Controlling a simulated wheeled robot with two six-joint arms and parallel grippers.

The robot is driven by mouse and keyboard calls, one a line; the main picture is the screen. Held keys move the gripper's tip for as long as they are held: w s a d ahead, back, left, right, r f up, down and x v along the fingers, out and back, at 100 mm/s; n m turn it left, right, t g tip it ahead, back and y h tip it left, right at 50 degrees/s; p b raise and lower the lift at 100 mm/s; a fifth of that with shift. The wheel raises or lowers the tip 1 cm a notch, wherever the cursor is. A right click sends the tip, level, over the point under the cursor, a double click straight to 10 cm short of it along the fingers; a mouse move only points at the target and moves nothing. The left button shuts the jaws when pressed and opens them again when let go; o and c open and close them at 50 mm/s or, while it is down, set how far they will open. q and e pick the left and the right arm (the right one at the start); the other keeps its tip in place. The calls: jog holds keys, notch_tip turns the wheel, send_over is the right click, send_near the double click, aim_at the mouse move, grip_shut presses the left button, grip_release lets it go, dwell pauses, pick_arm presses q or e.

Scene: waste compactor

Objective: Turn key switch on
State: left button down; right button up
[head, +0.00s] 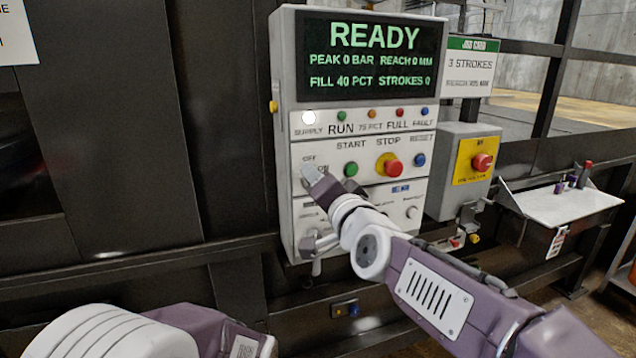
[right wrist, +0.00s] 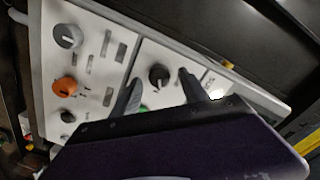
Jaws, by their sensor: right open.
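The control panel (head: 283,150) has a lit screen (head: 370,55) reading READY. The key switch's OFF and ON labels (head: 309,158) are at the panel's left, below the lamps. My right gripper (head: 332,180) is in front of this spot and hides most of the switch, so its setting cannot be read. In the right wrist view, a dark round knob (right wrist: 158,74) lies between the two open fingertips of the right gripper (right wrist: 160,84). It seems to be the key switch; contact cannot be told. My left gripper is out of view.
To the right of the switch are a green start button (head: 351,169), a red stop button (head: 393,168) and a blue reset button (head: 420,160). A grey box with a red knob (head: 482,162) stands to the panel's right. A small shelf (head: 565,205) juts out farther right.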

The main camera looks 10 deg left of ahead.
jog(key=v, duration=0.8)
jog(key=shift+d, duration=0.15)
jog(key=w+d+f+m+h, duration=0.2)
jog(key=w+d+f+h, duration=0.4)
jog(key=d, duration=0.5)
jog(key=d+f+g+h, duration=0.1)
jog(key=d+f+g, duration=0.1)
jog(key=d+f, duration=0.35)
jog(key=d+f+g, duration=0.1)
jog(key=d+f, duration=0.2)
jog(key=f, duration=0.5)
jog(key=s+d+f+n+g+h, duration=0.1)
jog(key=s+d+f+g, duration=0.25)
jog(key=s+f, duration=0.4)
jog(key=s+d+f+n+g+h, duration=0.1)
jog(key=s+d+f+g, duration=0.25)
jog(key=f, duration=0.65)
jog(key=s+d+f+n+g, duration=0.1)
jog(key=s+f+n+g, duration=0.2)
jog(key=s, duration=0.8)
jog(key=shift+s+f+n+g, duration=0.3)
jog(key=shift+f+g, duration=0.1)
jog(key=shift+f, duration=0.3)
